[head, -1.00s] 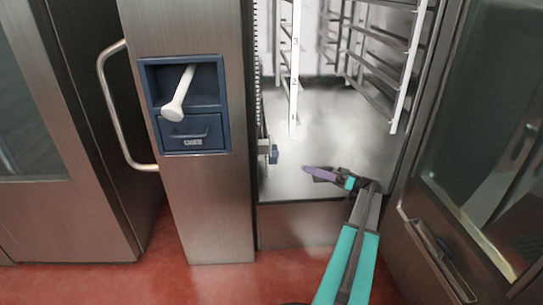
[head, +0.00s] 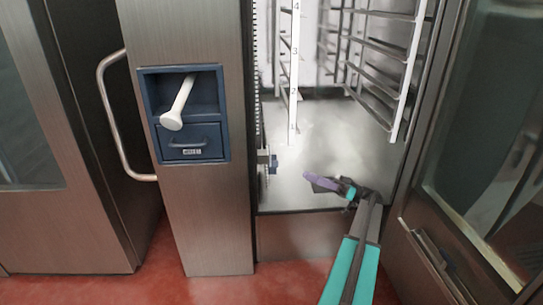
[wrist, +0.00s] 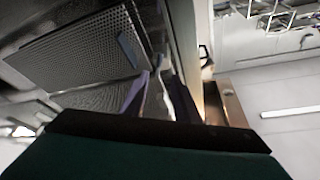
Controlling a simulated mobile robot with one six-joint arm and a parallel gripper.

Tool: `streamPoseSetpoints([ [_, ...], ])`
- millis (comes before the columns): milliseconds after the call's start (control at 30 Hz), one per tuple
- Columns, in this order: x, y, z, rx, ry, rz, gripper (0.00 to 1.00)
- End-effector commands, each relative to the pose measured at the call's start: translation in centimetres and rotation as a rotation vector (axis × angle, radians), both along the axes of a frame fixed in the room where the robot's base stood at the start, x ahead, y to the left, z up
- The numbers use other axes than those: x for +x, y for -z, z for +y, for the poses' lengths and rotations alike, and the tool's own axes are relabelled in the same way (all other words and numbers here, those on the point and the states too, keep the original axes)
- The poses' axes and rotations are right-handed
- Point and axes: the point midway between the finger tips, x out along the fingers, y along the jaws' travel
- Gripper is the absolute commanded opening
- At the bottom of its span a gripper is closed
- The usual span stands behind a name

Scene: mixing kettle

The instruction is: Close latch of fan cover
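The open steel cabinet (head: 330,160) is at the centre of the head view. A small blue part on a metal bracket (head: 273,163), which may be the latch, sits low on its left inner wall. A perforated panel (wrist: 75,60), apparently the fan cover, fills the upper left of the wrist view, with a flat blue-grey piece (wrist: 128,50) near its edge. My gripper (head: 312,180) with purple fingers is just inside the cabinet, low, right of the blue part and apart from it. In the wrist view a gap shows between my fingers (wrist: 160,92), with nothing clearly held.
Wire racks (head: 385,70) hang above and behind my gripper. The open glass door (head: 480,190) stands close on the right. A steel column (head: 215,220) with a blue recessed box and white handle (head: 178,103) is on the left. The cabinet floor around my gripper is clear.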

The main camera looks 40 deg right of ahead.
Motion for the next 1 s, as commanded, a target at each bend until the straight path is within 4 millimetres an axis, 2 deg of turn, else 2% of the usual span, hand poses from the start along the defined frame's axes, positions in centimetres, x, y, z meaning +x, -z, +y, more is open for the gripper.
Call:
streamPoseSetpoints([
  [1000, 5.6, -2.8, 4.8, 0.000, 0.001, 0.001, 0.28],
])
